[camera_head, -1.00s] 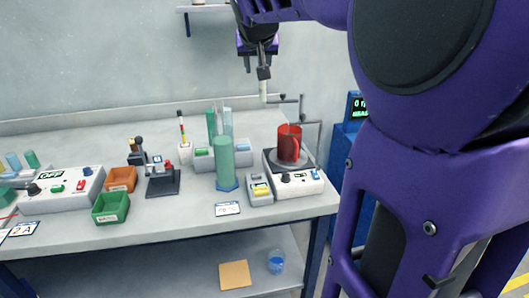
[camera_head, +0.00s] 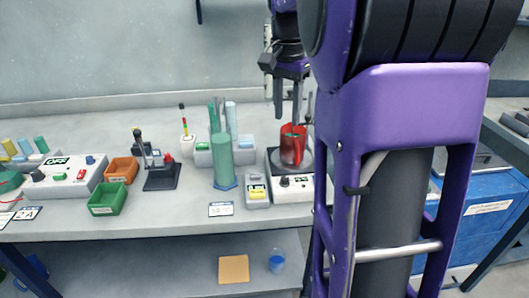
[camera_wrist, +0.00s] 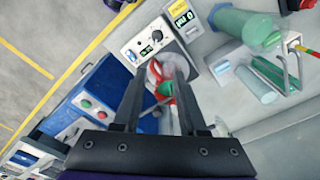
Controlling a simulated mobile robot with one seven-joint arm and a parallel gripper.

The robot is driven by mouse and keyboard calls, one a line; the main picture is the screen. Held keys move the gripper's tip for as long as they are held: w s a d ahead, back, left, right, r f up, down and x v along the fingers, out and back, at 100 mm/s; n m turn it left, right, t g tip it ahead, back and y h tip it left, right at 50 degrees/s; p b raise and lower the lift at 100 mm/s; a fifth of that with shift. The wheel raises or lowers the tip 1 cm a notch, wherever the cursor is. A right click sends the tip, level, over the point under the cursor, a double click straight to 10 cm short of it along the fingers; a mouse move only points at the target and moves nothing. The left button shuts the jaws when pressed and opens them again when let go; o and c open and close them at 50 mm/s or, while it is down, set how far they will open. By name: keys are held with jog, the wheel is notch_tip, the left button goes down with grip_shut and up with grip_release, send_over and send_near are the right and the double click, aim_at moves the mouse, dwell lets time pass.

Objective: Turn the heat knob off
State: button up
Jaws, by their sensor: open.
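The hotplate (camera_head: 292,189) is a white box at the right end of the bench, with a black knob (camera_head: 285,182) on its front left and a small display beside it. In the wrist view the knob (camera_wrist: 157,35) lies beyond my fingertips. A red mug (camera_head: 292,147) stands on the hotplate's round plate; it also shows partly between my fingers in the wrist view (camera_wrist: 165,88). My gripper (camera_head: 288,112) is open and empty, pointing down above the mug, apart from the knob. My arm hides the hotplate's right end.
A yellow-labelled meter (camera_head: 257,190) sits just left of the hotplate. A green cylinder (camera_head: 222,160) and a tube rack (camera_head: 203,156) stand further left. A white control box (camera_head: 70,187) reading OFF is at far left, near orange (camera_head: 121,170) and green bins (camera_head: 107,198). A blue cabinet (camera_head: 470,205) stands right.

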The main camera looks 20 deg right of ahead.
jog(key=b, duration=0.4)
send_near(285, 178)
jog(key=shift+g+y, duration=0.3)
jog(key=f, duration=0.8)
jog(key=shift+w+d+f, duration=0.3)
jog(key=shift+w+f, duration=0.05)
jog(key=shift+c, duration=0.4)
grip_shut()
